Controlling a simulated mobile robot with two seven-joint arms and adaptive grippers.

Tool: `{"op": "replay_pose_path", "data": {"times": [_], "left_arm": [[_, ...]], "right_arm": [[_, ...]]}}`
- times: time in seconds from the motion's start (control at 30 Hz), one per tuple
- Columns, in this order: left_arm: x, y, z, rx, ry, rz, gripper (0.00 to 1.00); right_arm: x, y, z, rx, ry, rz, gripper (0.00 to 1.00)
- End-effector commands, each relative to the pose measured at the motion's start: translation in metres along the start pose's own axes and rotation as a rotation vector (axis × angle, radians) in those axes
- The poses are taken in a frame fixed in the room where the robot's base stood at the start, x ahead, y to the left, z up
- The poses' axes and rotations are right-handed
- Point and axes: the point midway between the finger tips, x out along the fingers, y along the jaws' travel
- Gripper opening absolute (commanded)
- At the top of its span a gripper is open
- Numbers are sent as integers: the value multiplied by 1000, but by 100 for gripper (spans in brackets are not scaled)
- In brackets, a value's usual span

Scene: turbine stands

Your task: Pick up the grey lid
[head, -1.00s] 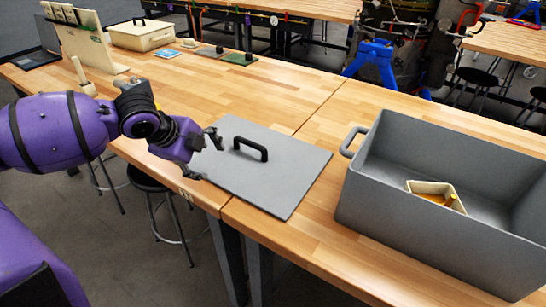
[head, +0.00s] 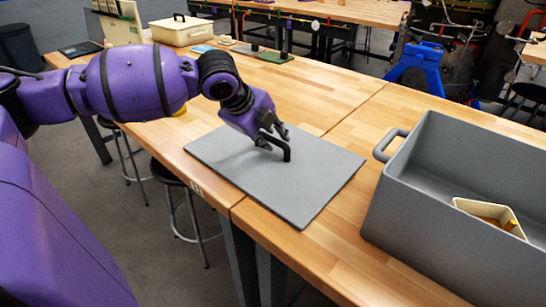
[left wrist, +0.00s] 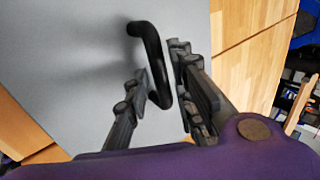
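The grey lid (head: 300,188) lies flat on the wooden table, with a black bar handle (head: 286,150) standing up from its middle. My left gripper (head: 272,143) is at the handle, just above the lid. In the left wrist view the gripper (left wrist: 160,88) is open, with one finger on each side of the handle (left wrist: 152,62). My right gripper is in neither view.
A large grey bin (head: 440,185) with a side handle stands to the right of the lid. A small cream tray (head: 490,215) lies inside it. A cream case (head: 182,30) stands at the far end of the table. Stools (head: 180,180) stand below the left edge.

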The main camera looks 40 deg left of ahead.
Motion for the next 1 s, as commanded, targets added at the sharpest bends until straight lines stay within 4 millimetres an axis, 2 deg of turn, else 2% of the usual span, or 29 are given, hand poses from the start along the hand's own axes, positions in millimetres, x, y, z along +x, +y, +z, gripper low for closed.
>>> {"op": "replay_pose_path", "data": {"times": [0.03,0.13,0.43,0.6,1.0], "left_arm": [[9,0,0,-3,2,-1,23],[17,0,0,0,2,-2,23],[20,0,1,1,-1,-1,23],[20,0,0,1,-1,-1,1],[19,-1,0,1,-1,-3,0]], "right_arm": [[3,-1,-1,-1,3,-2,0],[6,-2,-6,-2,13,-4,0],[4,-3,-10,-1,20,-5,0],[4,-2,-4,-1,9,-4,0],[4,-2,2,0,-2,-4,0]]}}
